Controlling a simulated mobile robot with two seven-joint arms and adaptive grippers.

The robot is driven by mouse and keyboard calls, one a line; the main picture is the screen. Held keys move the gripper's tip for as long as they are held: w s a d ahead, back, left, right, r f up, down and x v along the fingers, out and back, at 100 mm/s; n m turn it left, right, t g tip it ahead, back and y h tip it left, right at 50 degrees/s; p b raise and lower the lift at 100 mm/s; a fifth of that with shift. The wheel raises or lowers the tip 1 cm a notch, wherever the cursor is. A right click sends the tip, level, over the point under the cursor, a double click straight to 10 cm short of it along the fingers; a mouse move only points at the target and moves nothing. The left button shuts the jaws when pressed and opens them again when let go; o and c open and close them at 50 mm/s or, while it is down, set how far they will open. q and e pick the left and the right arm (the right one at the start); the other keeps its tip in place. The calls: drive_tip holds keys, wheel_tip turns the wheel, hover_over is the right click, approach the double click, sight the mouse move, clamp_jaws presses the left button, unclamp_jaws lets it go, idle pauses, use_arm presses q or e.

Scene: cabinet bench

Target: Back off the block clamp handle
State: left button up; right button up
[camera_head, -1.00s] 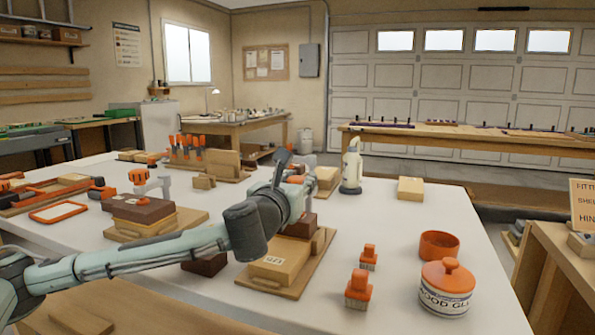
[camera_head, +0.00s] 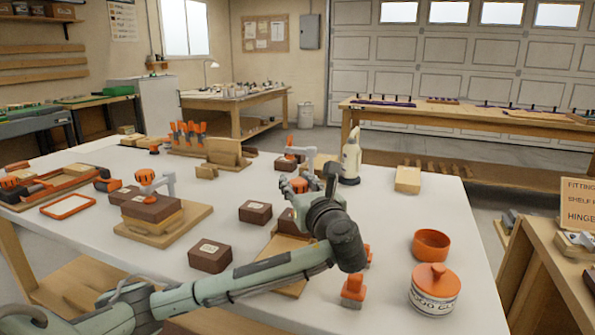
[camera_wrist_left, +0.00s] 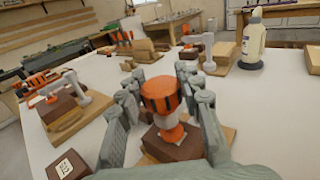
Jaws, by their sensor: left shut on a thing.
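In the left wrist view, the fingers stand on both sides of the handle. Below it, a pale and orange stem meets a dark brown block (camera_wrist_left: 172,143) on a wooden board (camera_wrist_left: 222,138). The gripper and wrist hide most of this clamp in the head view. My right gripper is in neither view.
Another clamp (camera_head: 147,178) stands on stacked blocks at left, and one (camera_head: 290,150) farther back. Loose brown blocks (camera_head: 210,256) lie left of my arm. An orange brush (camera_head: 353,288), a glue pot (camera_head: 435,290), an orange bowl (camera_head: 431,244) and a pale bottle (camera_head: 351,158) stand right.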

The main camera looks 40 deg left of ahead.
use_arm(q)
drive_tip(key=shift+d+n+g+y, duration=0.1)
drive_tip(key=shift+n+g+y, duration=0.75)
drive_tip(key=shift+g, duration=0.25)
drive_tip(key=shift+n+g+y, duration=0.45)
drive_tip(key=shift+n+g, duration=0.4)
drive_tip(key=shift+g, duration=0.35)
drive_tip(key=shift+n+g+y, duration=0.4)
drive_tip(key=shift+n+g, duration=0.5)
drive_tip(key=shift+g, duration=0.4)
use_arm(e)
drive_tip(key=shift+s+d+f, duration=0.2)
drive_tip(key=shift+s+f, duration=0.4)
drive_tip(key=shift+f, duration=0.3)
use_arm(q)
drive_tip(key=shift+g, duration=0.3)
drive_tip(key=o, duration=1.2)
drive_tip(key=shift+a, duration=0.2)
drive_tip(key=shift+d, duration=0.1)
drive_tip(key=d, duration=0.4)
drive_tip(key=s+d, duration=0.1)
drive_tip(key=d, duration=0.2)
drive_tip(key=s+d, duration=0.1)
drive_tip(key=d, duration=0.3)
drive_tip(key=shift+s+d, duration=0.15)
drive_tip(key=shift+d, duration=0.2)
